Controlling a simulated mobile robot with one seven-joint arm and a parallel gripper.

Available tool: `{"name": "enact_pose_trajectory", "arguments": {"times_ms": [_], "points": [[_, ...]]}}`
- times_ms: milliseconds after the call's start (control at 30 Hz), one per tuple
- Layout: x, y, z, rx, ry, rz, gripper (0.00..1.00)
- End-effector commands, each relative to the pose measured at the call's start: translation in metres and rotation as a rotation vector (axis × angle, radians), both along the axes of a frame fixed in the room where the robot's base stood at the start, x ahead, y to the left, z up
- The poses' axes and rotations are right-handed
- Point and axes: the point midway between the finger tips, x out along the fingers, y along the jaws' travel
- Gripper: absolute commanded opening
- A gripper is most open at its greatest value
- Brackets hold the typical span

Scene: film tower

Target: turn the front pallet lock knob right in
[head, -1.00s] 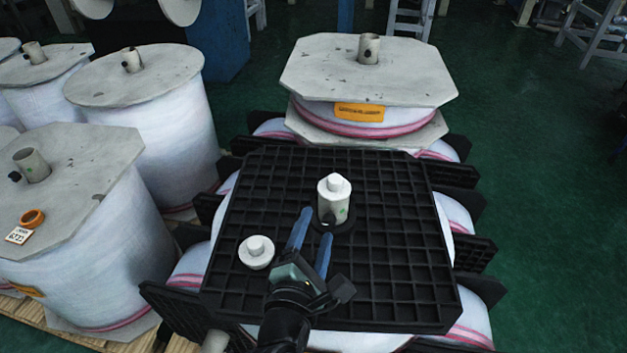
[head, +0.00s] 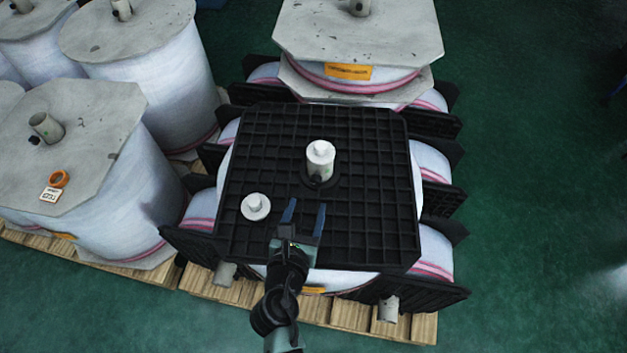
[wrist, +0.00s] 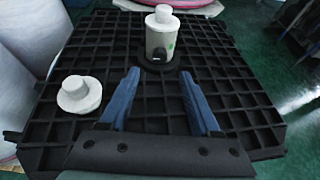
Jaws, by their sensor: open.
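A white post (head: 320,162) with a white cap on top stands upright in the middle of the black grid plate (head: 370,215). In the wrist view the post (wrist: 157,38) carries a small dark knob (wrist: 159,54) low on its near side. In the head view that dark knob (head: 314,181) is small, and I cannot tell how far in it sits. My gripper (head: 305,206) is open and empty, in front of the post. Its two blue fingers (wrist: 159,74) point toward the post, one to each side of the knob in the wrist view, apart from it.
A loose white flanged plug (head: 256,206) lies on the plate, left of my gripper. Large wrapped rolls with grey boards (head: 75,145) crowd the left. Another grey board (head: 358,35) tops the stack behind. The green floor at right is clear.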

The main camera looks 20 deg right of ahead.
Motion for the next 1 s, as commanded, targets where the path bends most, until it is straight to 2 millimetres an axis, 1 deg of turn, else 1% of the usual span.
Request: {"name": "enact_pose_trajectory", "arguments": {"times_ms": [33, 200, 400, 600, 867, 900, 967, 1000], "points": [[0.010, -0.008, -0.006, -0.001, -0.002, -0.004, 0.64], [0.037, -0.026, -0.020, 0.000, -0.002, -0.003, 0.64], [0.061, -0.041, -0.031, 0.000, -0.003, -0.001, 0.64], [0.070, -0.047, -0.035, 0.001, -0.002, 0.000, 0.64], [0.071, -0.048, -0.035, 0.003, -0.002, 0.000, 0.64], [0.071, -0.048, -0.035, 0.003, -0.002, 0.000, 0.62], [0.071, -0.048, -0.035, 0.003, -0.002, 0.000, 0.51], [0.071, -0.048, -0.035, 0.003, -0.002, 0.000, 0.44]]}}
